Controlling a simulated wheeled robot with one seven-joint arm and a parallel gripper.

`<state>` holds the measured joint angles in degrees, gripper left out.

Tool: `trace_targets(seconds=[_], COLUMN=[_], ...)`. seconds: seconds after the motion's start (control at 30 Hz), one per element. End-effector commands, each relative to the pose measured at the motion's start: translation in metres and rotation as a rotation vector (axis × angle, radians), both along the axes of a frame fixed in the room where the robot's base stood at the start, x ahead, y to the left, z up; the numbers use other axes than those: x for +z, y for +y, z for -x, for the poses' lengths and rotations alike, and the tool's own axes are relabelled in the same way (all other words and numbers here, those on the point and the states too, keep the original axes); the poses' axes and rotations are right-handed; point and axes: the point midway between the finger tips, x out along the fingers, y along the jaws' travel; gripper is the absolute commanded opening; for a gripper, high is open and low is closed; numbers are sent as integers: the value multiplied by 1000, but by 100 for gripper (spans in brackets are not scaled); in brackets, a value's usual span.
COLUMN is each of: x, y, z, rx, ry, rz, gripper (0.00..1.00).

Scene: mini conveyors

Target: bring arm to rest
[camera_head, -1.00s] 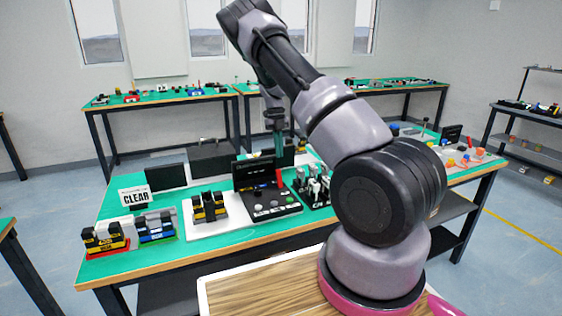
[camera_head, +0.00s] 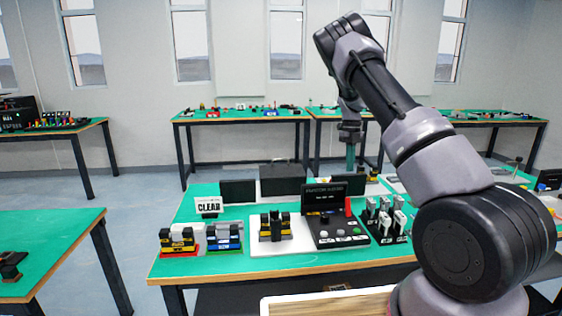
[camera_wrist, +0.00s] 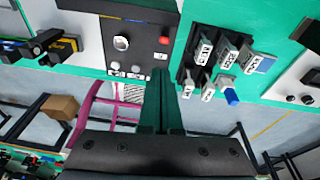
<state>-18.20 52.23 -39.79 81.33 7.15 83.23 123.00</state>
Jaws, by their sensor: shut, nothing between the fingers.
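My arm rises from my base at the right of the head view and bends over at the top. Its end hangs down above the green table (camera_head: 172,262). My gripper (camera_head: 350,160) points down, clear of the table, behind the dark screen on the control panel. In the wrist view my gripper (camera_wrist: 160,75) shows as two dark green fingers close together, with nothing between them. The control panel (camera_wrist: 140,40) and a black rack of labelled grey pieces (camera_wrist: 210,68) lie beyond the fingertips.
A "CLEAR" sign (camera_head: 208,206), a yellow-black block (camera_head: 178,239) and a blue-black block (camera_head: 226,237) stand at the table's left. Dark boxes line its back. Another green table (camera_head: 40,240) is at the left, with open floor between.

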Motion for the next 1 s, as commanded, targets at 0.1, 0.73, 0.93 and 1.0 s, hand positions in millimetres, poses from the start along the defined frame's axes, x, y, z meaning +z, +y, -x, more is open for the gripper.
trace_targets(seconds=[0.1,0.73,0.93,1.0], x=[43,245,279,286], y=[1,47,65,71], z=[14,177,246,270], rx=[139,1355,1791,1943], ry=[-68,-561,-659,-674], rz=[-83,-201,-51,24], gripper=[0,0,0,0])
